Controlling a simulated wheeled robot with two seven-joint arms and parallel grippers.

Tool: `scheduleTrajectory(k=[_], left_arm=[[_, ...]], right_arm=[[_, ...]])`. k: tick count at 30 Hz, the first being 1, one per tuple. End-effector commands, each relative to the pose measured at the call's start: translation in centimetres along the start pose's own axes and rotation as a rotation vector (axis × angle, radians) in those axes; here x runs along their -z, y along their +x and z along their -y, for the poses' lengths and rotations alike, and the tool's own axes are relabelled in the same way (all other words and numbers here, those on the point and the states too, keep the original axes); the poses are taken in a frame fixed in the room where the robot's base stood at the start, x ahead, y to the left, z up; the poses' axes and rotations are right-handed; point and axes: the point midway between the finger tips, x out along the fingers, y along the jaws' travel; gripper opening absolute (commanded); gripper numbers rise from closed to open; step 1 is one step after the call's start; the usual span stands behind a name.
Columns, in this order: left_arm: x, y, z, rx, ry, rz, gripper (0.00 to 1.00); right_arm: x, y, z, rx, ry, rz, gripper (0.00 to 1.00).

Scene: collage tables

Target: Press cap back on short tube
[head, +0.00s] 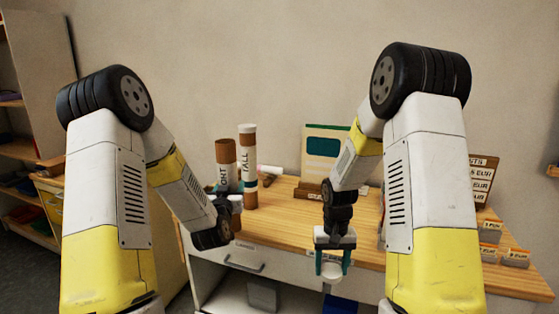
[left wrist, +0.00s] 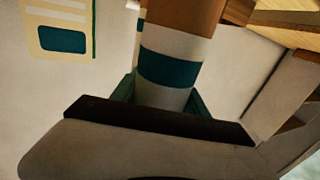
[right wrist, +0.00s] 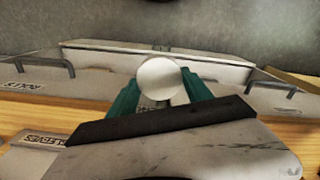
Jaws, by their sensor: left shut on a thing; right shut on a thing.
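The short tube (head: 226,152), brown with a white label, stands upright at the left of the table, and no white cap shows on its top. My left gripper (head: 229,200) is shut on it; in the left wrist view the tube (left wrist: 172,45) passes between the teal fingers. My right gripper (head: 333,266) is shut on a white round cap (head: 332,272), held at the table's front edge, apart from the tube. The cap (right wrist: 159,78) shows between the teal fingertips in the right wrist view.
A tall tube (head: 248,165) with a white top stands close to the right of the short tube. A cream and teal board (head: 325,142) stands at the back. Price cards (head: 490,231) and a brown price sign (head: 483,180) are at the right. The wooden tabletop (head: 290,215) between the grippers is clear.

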Motion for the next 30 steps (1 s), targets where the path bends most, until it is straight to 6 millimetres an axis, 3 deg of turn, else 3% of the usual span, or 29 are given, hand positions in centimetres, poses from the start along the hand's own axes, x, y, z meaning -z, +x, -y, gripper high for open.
scheduleTrajectory(k=[13,17,30], left_arm=[[-0.4,-0.7,-0.2,0.006,0.007,0.002,0.00],[-1.5,-1.1,-0.8,-0.032,0.008,0.005,0.00],[-10.5,-6.2,-7.4,-0.413,0.004,0.008,0.00]], right_arm=[[0.1,0.5,-0.7,0.000,-0.011,-0.002,0.21],[0.1,0.4,-0.7,0.000,-0.011,-0.001,0.21],[0.1,0.4,-0.7,0.000,-0.011,-0.001,0.21]])
